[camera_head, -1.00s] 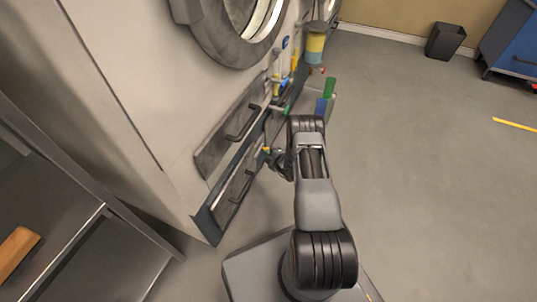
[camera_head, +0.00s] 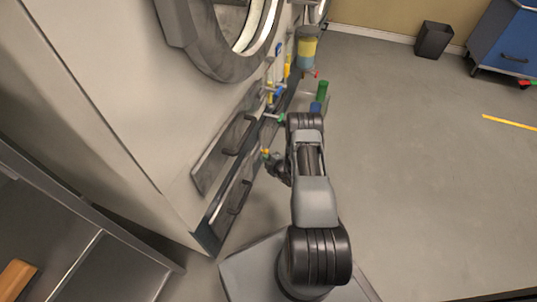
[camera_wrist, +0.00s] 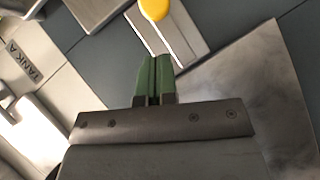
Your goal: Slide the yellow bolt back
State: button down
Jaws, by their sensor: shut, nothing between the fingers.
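The yellow bolt shows as a round yellow knob (camera_wrist: 154,9) at the top edge of the wrist view, on a pale metal bracket (camera_wrist: 190,38). My gripper (camera_wrist: 152,62) has green fingertips pressed together with nothing between them. The tips point up towards the bracket and lie just below the knob, apart from it in the picture. In the head view, a small yellow spot (camera_head: 265,152) on the machine's lower front, beside my gripper (camera_head: 272,160), is probably the same knob. The rest of the bolt is cut off or too small to tell.
The machine's dark handles (camera_head: 240,137) stick out left of my arm. Coloured valves (camera_head: 275,92) and a yellow-and-blue container (camera_head: 306,48) stand farther along its front. The floor to the right is open.

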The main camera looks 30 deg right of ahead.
jog(key=p+v, duration=0.2)
jog(key=v, duration=0.8)
jog(key=shift+p, duration=0.35)
